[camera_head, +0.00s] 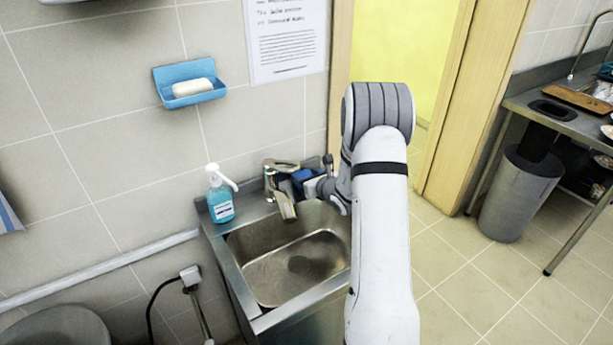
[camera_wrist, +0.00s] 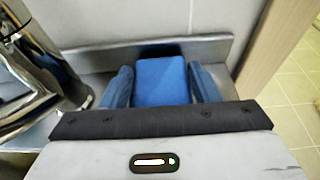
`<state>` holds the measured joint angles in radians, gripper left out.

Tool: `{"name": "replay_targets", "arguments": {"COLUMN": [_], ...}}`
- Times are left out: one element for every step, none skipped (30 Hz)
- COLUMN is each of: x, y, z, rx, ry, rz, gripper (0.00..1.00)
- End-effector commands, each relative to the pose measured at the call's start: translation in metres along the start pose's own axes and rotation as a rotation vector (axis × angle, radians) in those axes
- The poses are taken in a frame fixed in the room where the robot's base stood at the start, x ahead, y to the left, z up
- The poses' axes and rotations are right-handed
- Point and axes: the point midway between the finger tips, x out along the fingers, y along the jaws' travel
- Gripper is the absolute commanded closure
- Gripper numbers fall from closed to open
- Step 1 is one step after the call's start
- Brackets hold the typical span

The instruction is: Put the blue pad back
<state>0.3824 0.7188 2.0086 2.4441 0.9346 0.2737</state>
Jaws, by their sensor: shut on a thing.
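The blue pad (camera_wrist: 162,82) sits between the two blue fingers of my gripper (camera_wrist: 160,85) in the wrist view. My gripper is shut on it. Behind the pad is the raised metal back edge of the sink. In the head view my gripper (camera_head: 304,182) is at the back right of the sink (camera_head: 292,262), just right of the tap (camera_head: 277,183). There the pad is hard to tell apart from the blue fingers, and I cannot tell whether it touches the sink ledge.
The tap stands close beside my gripper; its chrome body (camera_wrist: 25,85) fills the left of the wrist view. A soap bottle (camera_head: 220,194) stands on the sink's left corner. A blue soap dish (camera_head: 188,85) hangs on the wall. A door frame (camera_head: 448,110) is at right.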

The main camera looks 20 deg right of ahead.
Motion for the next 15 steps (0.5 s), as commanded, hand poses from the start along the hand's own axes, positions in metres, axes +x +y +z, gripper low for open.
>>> {"name": "replay_targets", "arguments": {"x": [0.0002,0.0002,0.0002,0.0002,0.0002,0.0003,0.0005,0.0008,0.0012,0.0009,0.0007,0.0007,0.0008,0.0008,0.0008], "y": [0.0001,0.0001,0.0002,0.0002,0.0003,0.0003,0.0004,0.0004,0.0005,0.0005,0.0006,0.0006,0.0007,0.0007,0.0008], "z": [0.0003,0.0005,0.0006,0.0006,0.0007,0.0005,0.0000,-0.0009,-0.0022,-0.0013,-0.0007,-0.0007,-0.0007,-0.0007,-0.0006], "rx": [-0.001,-0.001,-0.001,-0.001,-0.001,-0.001,-0.001,-0.001,-0.001,-0.001,0.000,0.000,0.000,0.000,0.000], "ry": [-0.001,-0.001,-0.001,-0.001,-0.001,-0.001,-0.001,-0.001,-0.002,-0.001,-0.001,-0.001,-0.001,-0.001,-0.001], "rz": [0.000,0.000,0.000,0.000,0.000,0.001,0.001,0.001,0.001,0.001,0.001,0.001,0.001,0.001,0.001], "gripper": [0.70,0.70,0.70,0.70,0.70,0.70,0.70,0.70,0.70,0.43,0.40,0.37,0.35,0.32,0.29]}}
